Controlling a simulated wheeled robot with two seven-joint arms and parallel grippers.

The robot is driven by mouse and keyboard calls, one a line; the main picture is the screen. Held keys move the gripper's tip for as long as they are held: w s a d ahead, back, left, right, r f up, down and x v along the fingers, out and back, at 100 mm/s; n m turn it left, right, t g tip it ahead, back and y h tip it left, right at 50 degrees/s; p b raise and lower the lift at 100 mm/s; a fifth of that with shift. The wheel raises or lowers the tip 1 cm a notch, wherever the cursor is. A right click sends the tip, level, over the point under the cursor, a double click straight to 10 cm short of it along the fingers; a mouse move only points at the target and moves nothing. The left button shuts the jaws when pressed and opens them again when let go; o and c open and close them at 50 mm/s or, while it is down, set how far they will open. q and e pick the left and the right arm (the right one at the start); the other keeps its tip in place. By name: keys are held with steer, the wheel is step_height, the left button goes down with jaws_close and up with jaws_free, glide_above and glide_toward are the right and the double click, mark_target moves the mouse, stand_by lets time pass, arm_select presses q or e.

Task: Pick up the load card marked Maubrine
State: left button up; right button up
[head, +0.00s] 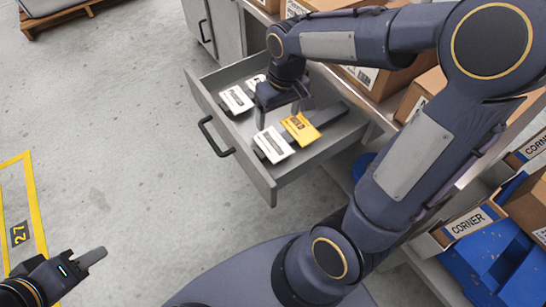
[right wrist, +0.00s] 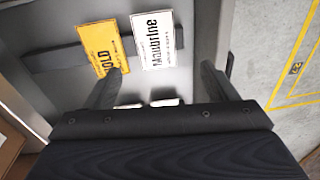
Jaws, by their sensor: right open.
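The white card marked Maubrine (right wrist: 153,40) leans on a dark rail in the open drawer, beside a yellow card (right wrist: 101,47). In the head view, the white card next to the yellow one (head: 300,129) is this card (head: 274,145). My right gripper (head: 284,113) is open and empty, pointing down into the drawer between two rows of cards. In the right wrist view its fingers (right wrist: 160,70) are spread to either side of the card's near end, apart from it. My left gripper (head: 97,256) is low at the left, away from the drawer; its jaw gap is unclear.
The grey drawer (head: 232,147) has a black handle (head: 215,137). Two more white cards lie in its back row, one (head: 237,99) clear, one partly hidden by my arm. Cardboard boxes and blue bins (head: 490,262) fill the right side.

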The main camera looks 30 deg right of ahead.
steer(key=b, duration=0.2)
glide_toward(273, 144)
steer(key=shift+w+a+f+g+h, duration=0.2)
steer(key=shift+w+g+h, duration=0.1)
steer(key=shift+w+h, duration=0.15)
step_height(273, 144, down, 7)
steer(key=shift+s+a+f+b, duration=0.1)
steer(key=shift+s+a+b, duration=0.05)
steer(key=shift+b, duration=0.65)
arm_select(q)
step_height(273, 144, down, 5)
arm_select(e)
steer(key=shift+n, duration=0.3)
steer(key=c, duration=0.7)
steer(key=shift+r, duration=0.2)
